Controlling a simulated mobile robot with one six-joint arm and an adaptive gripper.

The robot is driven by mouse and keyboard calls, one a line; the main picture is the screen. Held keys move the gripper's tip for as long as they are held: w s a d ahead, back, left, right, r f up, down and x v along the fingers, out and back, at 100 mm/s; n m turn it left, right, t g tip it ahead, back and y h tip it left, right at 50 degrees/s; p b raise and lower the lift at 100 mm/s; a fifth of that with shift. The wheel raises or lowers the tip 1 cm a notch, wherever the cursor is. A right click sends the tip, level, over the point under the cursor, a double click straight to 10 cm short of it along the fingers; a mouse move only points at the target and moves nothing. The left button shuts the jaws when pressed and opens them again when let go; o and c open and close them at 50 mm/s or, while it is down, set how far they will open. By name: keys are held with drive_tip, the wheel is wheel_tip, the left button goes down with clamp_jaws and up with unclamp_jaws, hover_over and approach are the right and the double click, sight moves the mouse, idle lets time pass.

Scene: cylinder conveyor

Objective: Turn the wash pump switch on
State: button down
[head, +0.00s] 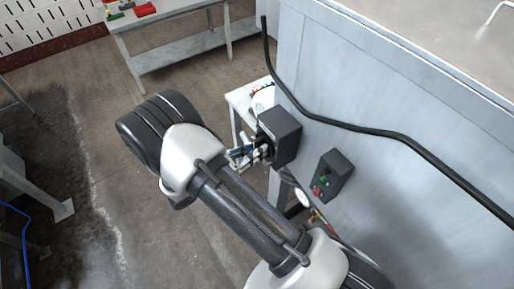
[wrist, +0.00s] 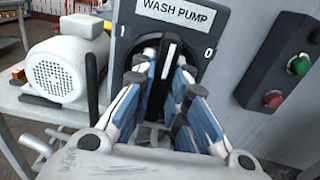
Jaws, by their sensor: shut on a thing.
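The wash pump switch is a dark box (head: 285,133) on the side of a pale metal cabinet, labelled WASH PUMP in the wrist view. Its black knob (wrist: 171,62) carries a white line that stands near upright, leaning slightly right at the top. In the head view my gripper (head: 251,153) meets the box front, and my arm partly covers the contact.
A second dark box with a green and a red button (head: 332,175) is right of the switch. A black cable (head: 345,126) runs along the cabinet (head: 420,180). A white motor (wrist: 66,72) stands on a small table at left. A far table (head: 170,20) stands behind.

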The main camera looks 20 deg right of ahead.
drive_tip(key=c, duration=1.6)
unclamp_jaws()
drive_tip(key=v, duration=1.2)
